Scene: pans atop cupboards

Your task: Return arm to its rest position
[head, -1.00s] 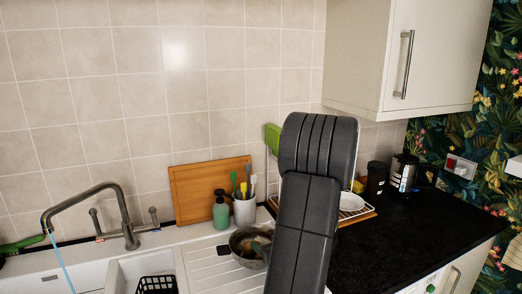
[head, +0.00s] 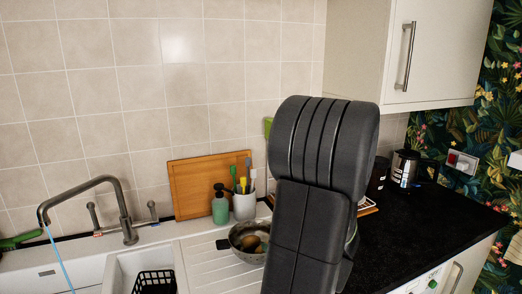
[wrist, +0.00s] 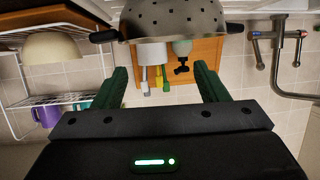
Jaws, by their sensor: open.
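My arm's black links fill the middle of the head view and hide my gripper there. In the wrist view, which looks upside down, my gripper (wrist: 161,72) is open, with its two green fingers apart and nothing between them. A metal pan with holes (wrist: 172,18) and dark handles shows beyond the fingertips, apart from them as far as I can tell. In the head view the pan (head: 240,236) sits on the white draining board, with something brownish inside it.
A green soap bottle (head: 220,208), a utensil pot (head: 244,206) and a wooden board (head: 190,186) stand behind the pan. The tap (head: 127,215) is at left. A dish rack (wrist: 60,98) shows in the wrist view. A wall cupboard (head: 440,50) overhangs the black worktop (head: 415,235).

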